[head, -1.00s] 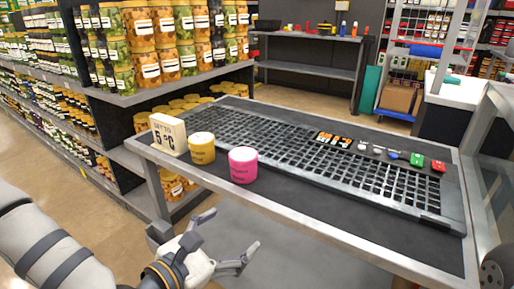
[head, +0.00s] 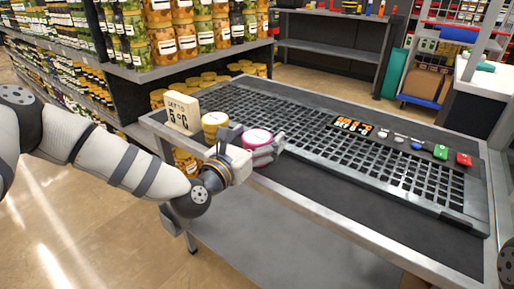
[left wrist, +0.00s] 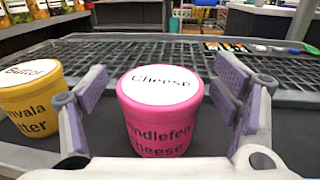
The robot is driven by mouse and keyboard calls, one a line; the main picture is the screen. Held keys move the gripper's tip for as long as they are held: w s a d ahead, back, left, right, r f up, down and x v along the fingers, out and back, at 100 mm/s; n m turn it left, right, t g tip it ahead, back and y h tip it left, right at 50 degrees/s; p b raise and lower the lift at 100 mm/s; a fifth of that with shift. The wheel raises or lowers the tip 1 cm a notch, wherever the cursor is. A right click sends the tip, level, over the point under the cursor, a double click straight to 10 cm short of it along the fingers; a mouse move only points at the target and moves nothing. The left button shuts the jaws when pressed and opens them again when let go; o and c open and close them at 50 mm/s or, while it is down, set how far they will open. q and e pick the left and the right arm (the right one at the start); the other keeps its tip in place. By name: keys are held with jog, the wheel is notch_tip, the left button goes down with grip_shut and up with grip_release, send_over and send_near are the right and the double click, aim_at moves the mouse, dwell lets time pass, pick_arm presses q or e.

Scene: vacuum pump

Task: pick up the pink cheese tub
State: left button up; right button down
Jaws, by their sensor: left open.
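The pink cheese tub (head: 256,143) stands upright on the dark mat of the metal table, near its front left edge. In the left wrist view the tub (left wrist: 160,115), with a white lid reading "Cheese", stands between the fingers with gaps on both sides. My left gripper (head: 262,150) is open around it at table height; in the left wrist view its fingers (left wrist: 162,100) flank the tub. In the head view the gripper partly hides the tub. My right gripper is not in view.
A yellow butter tub (head: 214,125) stands close on the left, just outside the left finger in the wrist view (left wrist: 32,105). A black slotted grid (head: 300,135) lies behind. Shelves of jars stand at the back left.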

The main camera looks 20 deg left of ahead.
pick_arm(q)
jog(key=c, duration=1.5)
